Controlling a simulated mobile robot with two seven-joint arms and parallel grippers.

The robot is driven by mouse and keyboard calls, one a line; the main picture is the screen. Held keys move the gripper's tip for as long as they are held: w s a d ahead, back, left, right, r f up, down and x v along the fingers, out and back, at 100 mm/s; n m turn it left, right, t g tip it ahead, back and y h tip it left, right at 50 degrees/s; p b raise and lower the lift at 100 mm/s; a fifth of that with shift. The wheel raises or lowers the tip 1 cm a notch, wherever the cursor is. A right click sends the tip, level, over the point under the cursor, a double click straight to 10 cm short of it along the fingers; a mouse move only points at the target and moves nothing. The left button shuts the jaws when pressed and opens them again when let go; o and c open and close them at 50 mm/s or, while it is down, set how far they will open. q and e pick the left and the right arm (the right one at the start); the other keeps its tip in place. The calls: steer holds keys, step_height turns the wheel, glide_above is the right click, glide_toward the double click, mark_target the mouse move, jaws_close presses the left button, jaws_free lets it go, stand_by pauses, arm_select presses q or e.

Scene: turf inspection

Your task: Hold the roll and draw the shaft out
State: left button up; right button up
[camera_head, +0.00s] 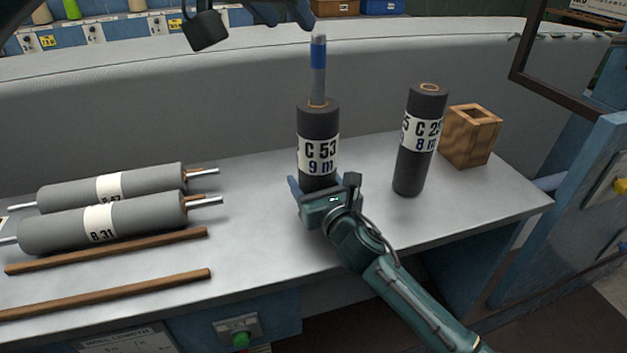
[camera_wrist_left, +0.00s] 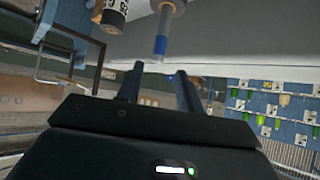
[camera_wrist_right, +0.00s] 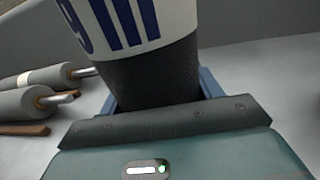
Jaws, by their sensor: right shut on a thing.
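The dark roll labelled C 53 (camera_head: 318,117) stands upright on the bench. Its grey shaft (camera_head: 318,82) with a blue band rises from the top. My right gripper (camera_head: 322,190) is shut around the roll's lower part, and the roll (camera_wrist_right: 150,80) fills the space between its fingers in the right wrist view. My left gripper (camera_head: 290,14) is at the top edge, partly cut off, near the shaft's upper end. In the left wrist view its fingers (camera_wrist_left: 158,88) are apart and empty, with the shaft's banded end (camera_wrist_left: 160,45) just beyond them.
Another upright roll, C 2-something (camera_head: 420,140), stands to the right, beside an open wooden box (camera_head: 470,135). Two grey rolls (camera_head: 110,190) (camera_head: 100,224) with shafts lie at left, near two wooden strips (camera_head: 110,250) (camera_head: 110,294). A grey padded wall (camera_head: 240,90) runs behind.

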arm_select(q)
steer(key=shift+o, duration=1)
steer(key=g+y, duration=0.3)
steer(key=g, duration=0.3)
glide_toward(320, 54)
steer(key=x, duration=0.7)
steer(key=w+x, duration=0.1)
steer(key=x, duration=0.3)
steer(key=shift+w+a+r, duration=0.1)
steer(key=shift+r, duration=0.05)
jaws_close()
jaws_free()
